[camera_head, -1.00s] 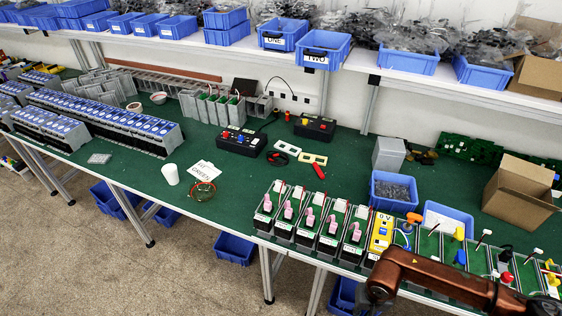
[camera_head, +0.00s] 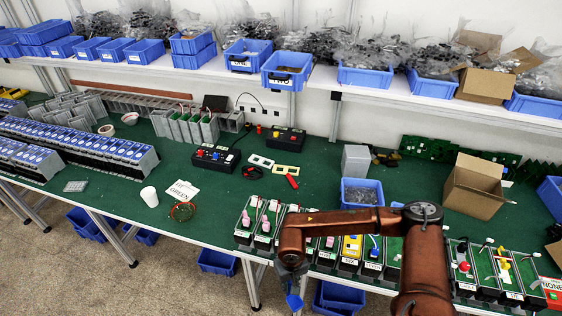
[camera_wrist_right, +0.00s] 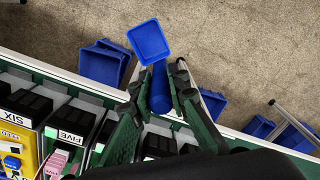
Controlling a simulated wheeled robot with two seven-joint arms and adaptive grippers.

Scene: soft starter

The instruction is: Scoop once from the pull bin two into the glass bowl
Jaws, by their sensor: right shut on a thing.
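The pull bin two (camera_head: 283,82) is a blue bin with a "TWO" label on the shelf. Its inside looks dark, and I cannot make out the contents. The glass bowl (camera_head: 183,211) looks like a clear round vessel with a reddish rim near the table's front edge, beside a white card. My right gripper (camera_head: 291,270) is at the table's front edge, right of and lower in the picture than the bowl. It is shut on the handle of a blue scoop (camera_wrist_right: 149,40), which hangs downward and also shows in the head view (camera_head: 293,301). My left gripper is out of view.
The "ONE" bin (camera_head: 240,65) stands left of bin two. A row of devices (camera_head: 263,224) lines the front edge under my right arm. A white cup (camera_head: 149,196) stands left of the bowl. An open carton (camera_head: 474,184) is at right. Green tabletop between is mostly clear.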

